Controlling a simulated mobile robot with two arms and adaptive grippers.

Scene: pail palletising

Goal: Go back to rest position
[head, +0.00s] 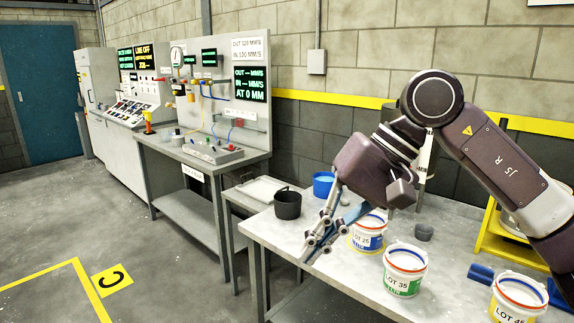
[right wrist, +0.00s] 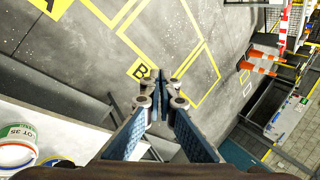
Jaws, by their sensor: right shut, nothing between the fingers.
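My right gripper (head: 318,236) hangs over the left edge of the grey table (head: 262,228), its fingers pointing down and left. It is shut and empty. In the right wrist view its closed fingertips (right wrist: 160,95) are over the grey floor. My right arm comes in from the right of the head view. White pails stand on the table: LOT 25 (head: 367,241) just right of the gripper and partly behind it, LOT 35 (head: 403,283) in front, and LOT 45 (head: 516,309) at the lower right, cut by the frame. My left gripper is not in view.
A black pail (head: 287,206) and a blue pail (head: 323,185) stand behind the gripper. A yellow frame (head: 494,242) stands at the right. A control bench (head: 205,157) is further back. Open floor (head: 180,275) lies left.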

